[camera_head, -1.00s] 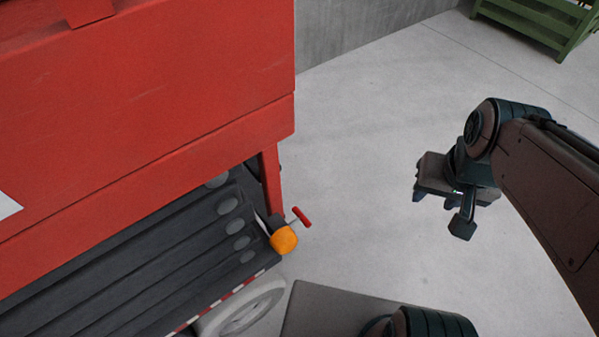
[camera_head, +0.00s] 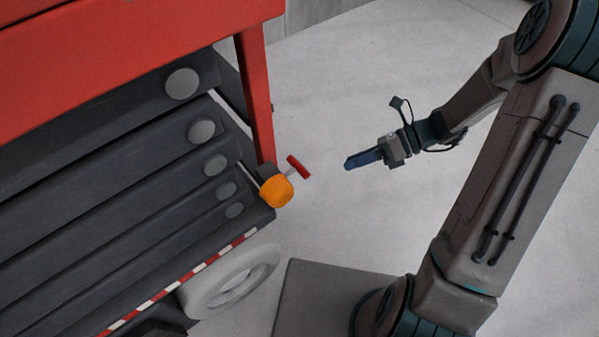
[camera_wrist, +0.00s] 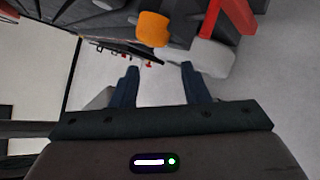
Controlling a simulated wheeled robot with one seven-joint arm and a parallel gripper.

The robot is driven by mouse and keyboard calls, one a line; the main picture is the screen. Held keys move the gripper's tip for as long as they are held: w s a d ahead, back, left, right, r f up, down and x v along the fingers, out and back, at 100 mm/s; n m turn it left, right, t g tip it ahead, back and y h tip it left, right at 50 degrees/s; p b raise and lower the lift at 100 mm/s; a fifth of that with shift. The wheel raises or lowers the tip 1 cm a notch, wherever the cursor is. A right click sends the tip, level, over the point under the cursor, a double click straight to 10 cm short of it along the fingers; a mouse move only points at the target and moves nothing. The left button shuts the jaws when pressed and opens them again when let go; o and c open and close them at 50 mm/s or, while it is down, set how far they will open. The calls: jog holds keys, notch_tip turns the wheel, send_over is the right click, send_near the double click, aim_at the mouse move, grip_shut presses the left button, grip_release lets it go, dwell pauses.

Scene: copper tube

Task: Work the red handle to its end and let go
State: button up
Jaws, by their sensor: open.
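The red handle (camera_head: 298,167) is a short red crossbar on a thin rod. The rod comes out beside a round orange knob (camera_head: 277,191) at the corner of the red and dark grey machine. My gripper (camera_head: 348,164) is to the right of the handle in the head view, apart from it and pointing left toward it. In the wrist view my gripper (camera_wrist: 158,72) has its two dark blue fingers spread with nothing between them. The orange knob (camera_wrist: 153,28) shows beyond the fingers there. I cannot clearly make out the handle in the wrist view.
The red machine frame (camera_head: 261,95) and its dark ribbed side (camera_head: 100,150) fill the left. A pale wheel (camera_head: 228,280) stands below the knob. A grey box-like surface (camera_head: 310,300) lies at the bottom. The pale floor (camera_head: 340,90) behind the gripper is clear.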

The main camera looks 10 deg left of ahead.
aim_at(299, 166)
jog(key=w+a+f+m+t+y+b, duration=0.1)
jog(key=w+f+m+t+y+b, duration=0.3)
jog(key=f+m, duration=0.65)
jog(key=shift+n+g+y, duration=0.3)
jog(key=shift+n+g, duration=0.15)
jog(key=shift+g, duration=0.15)
jog(key=a+b, duration=0.1)
jog(key=a, duration=0.3)
jog(key=a+f+b, duration=0.1)
jog(key=a, duration=0.4)
jog(key=a+f+b, duration=0.1)
jog(key=a, duration=0.3)
jog(key=shift+a+f, duration=0.2)
jog(key=shift+a, duration=0.1)
